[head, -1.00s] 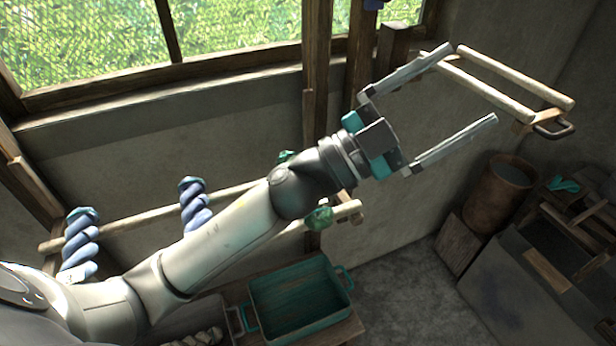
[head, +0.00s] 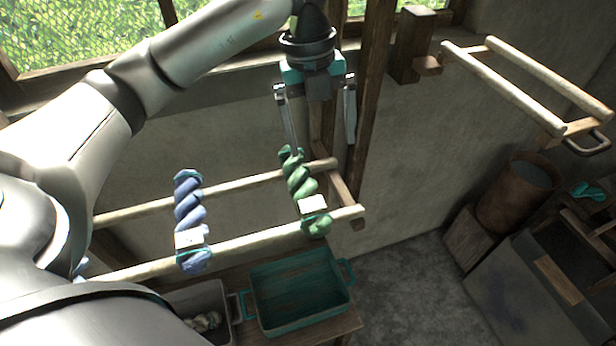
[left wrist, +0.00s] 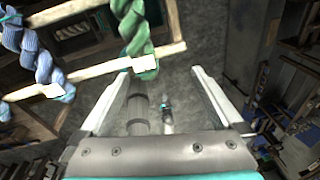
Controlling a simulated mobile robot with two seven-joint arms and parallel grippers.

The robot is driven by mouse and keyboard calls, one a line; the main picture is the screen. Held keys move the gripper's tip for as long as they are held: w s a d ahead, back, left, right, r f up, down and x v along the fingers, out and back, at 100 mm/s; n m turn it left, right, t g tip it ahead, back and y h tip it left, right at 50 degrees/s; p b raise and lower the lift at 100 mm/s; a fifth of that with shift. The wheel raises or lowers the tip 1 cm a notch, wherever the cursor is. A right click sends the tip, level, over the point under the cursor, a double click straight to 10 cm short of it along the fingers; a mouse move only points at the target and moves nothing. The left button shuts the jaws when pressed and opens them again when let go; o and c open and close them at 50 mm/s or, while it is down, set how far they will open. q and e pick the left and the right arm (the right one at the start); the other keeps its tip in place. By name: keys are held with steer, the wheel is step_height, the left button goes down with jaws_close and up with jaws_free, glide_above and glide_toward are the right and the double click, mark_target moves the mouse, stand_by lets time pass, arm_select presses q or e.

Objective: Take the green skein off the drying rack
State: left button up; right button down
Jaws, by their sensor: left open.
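The green skein (head: 299,183) is a twisted hank with a white tag, lying across both wooden rails of the drying rack (head: 255,241) near the rack's right end. In the left wrist view the green skein (left wrist: 134,30) shows at the top, ahead of the fingers. My left gripper (head: 322,148) is open and points down above the rack's right end. Its left fingertip is close to the skein's far end in the head view; I cannot tell whether they touch. Nothing is between the fingers. My right gripper is not seen.
A blue skein (head: 189,215) lies across the same rails to the left. A teal tray (head: 298,290) and a pale bin (head: 222,310) stand below. A second, empty wooden rack (head: 520,95) sticks out at the upper right. A brown barrel (head: 513,195) stands at right.

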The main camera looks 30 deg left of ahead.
arm_select(q)
steer(key=a+r+n+y, duration=0.1)
steer(key=a+y, duration=0.1)
steer(key=a, duration=0.2)
steer(key=b, duration=0.2)
glide_toward(303, 180)
steer(key=f, duration=0.5)
steer(key=shift+w+a+f, duration=0.1)
steer(key=shift+a+f, duration=0.05)
steer(key=shift+a, duration=0.1)
step_height(303, 180, down, 4)
steer(key=shift+d+f+p, duration=0.1)
steer(key=shift+d+p, duration=0.05)
steer(key=shift+p, duration=0.45)
steer(key=shift+f, duration=0.55)
steer(key=c, duration=1.5)
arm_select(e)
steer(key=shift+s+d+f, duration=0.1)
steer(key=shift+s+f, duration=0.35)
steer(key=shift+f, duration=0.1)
